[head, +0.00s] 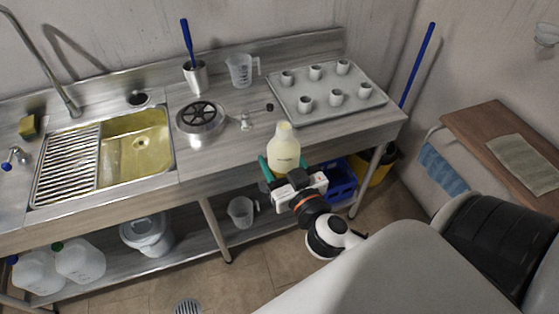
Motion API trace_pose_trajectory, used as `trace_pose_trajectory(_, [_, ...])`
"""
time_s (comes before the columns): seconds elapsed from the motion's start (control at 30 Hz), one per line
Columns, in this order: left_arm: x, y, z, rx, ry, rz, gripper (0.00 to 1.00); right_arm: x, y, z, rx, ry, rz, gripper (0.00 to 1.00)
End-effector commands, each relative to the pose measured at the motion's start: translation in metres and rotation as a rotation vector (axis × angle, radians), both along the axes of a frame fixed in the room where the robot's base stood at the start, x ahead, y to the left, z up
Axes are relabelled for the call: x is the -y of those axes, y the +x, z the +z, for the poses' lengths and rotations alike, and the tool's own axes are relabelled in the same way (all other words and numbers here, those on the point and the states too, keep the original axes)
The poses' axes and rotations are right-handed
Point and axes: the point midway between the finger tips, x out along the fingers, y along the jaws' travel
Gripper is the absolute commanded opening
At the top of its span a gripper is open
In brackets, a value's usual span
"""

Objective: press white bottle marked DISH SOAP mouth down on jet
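A cream-white bottle (283,155) stands upright, mouth up, in front of the counter's edge; its small label is too small to read. My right gripper (283,170) comes in from the lower right. Its green-edged fingers are on both sides of the bottle's body, shut on it. A round steel rinser with a black spoked top (201,114) sits on the counter, left of and beyond the bottle; I take it to be where the jet is. Its nozzle is too small to make out. My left gripper is not in view.
A small valve with a black knob (247,121) is between rinser and tray. A grey tray (365,108) with several white cups is at right. A clear jug (240,70) and a steel pot with a blue-handled brush (195,77) stand behind. The sink (150,177) is left.

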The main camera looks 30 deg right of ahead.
Motion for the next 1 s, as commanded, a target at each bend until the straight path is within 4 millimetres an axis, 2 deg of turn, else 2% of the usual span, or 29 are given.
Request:
trace_pose_trajectory(0.17, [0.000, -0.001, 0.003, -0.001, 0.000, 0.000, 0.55, 0.000, 0.001, 0.001, -0.006, -0.040, 0.000, 0.35])
trace_pose_trajectory(0.5, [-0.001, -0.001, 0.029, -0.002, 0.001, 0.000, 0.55, 0.004, 0.016, 0.004, -0.093, -0.624, 0.005, 0.35])
trace_pose_trajectory(0.6, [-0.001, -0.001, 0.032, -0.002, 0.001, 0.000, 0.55, 0.004, 0.019, 0.002, -0.109, -0.738, 0.006, 0.35])
trace_pose_trajectory(1.0, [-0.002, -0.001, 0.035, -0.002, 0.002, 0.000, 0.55, 0.005, 0.021, 0.002, -0.122, -0.834, 0.006, 0.35])
